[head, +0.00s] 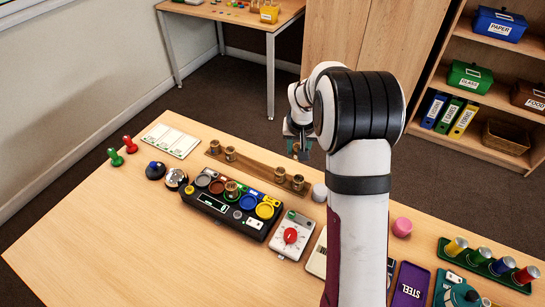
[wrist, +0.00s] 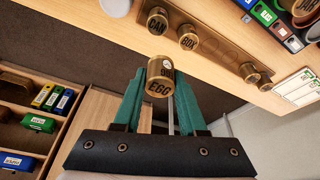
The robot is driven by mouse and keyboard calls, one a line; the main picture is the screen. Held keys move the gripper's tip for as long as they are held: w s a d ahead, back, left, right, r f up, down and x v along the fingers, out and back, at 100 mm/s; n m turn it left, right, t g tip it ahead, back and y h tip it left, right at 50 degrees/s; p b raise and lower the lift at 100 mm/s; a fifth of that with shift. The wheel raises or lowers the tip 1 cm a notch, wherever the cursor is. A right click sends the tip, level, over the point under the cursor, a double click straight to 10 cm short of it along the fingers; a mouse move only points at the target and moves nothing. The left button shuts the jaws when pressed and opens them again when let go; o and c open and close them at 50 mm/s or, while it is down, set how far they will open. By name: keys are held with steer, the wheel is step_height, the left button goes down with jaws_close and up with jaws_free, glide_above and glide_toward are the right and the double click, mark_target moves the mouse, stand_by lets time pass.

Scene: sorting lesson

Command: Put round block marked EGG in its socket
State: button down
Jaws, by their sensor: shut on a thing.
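The round brass block marked EGG (wrist: 158,85) is held between the teal fingers of my gripper (wrist: 160,100) in the wrist view, its lettered end toward the camera. In the head view my gripper (head: 298,138) is raised behind the wooden strip (head: 256,168), and I cannot make out the block there. The strip holds brass blocks at both ends, with a bare stretch between them. In the wrist view two are marked CAN (wrist: 157,20) and BOX (wrist: 187,38). I cannot tell which place is the EGG socket.
A black panel (head: 196,200) with coloured round places and one brass block (head: 231,187) stands before the strip. A dial box (head: 291,236) with a red knob stands beside it. A white card (head: 171,140) lies left. The front left of the table is clear.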

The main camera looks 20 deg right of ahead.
steer(key=w+a+f+n+y, duration=0.1)
steer(key=a+n, duration=0.3)
steer(key=a, duration=0.8)
steer(key=w+a+f+n+y, duration=0.15)
steer(key=a+n, duration=0.35)
steer(key=a, duration=0.6)
steer(key=shift+s+f, duration=0.15)
steer(key=shift+f, duration=1)
steer(key=shift+s+f, duration=0.15)
steer(key=shift+f, duration=1)
steer(key=shift+f, duration=0.35)
steer(key=c, duration=0.8)
jaws_free()
steer(key=shift+o, duration=0.2)
steer(key=v, duration=1.1)
step_height(320, 180, up, 6)
steer(key=shift+f, duration=0.1)
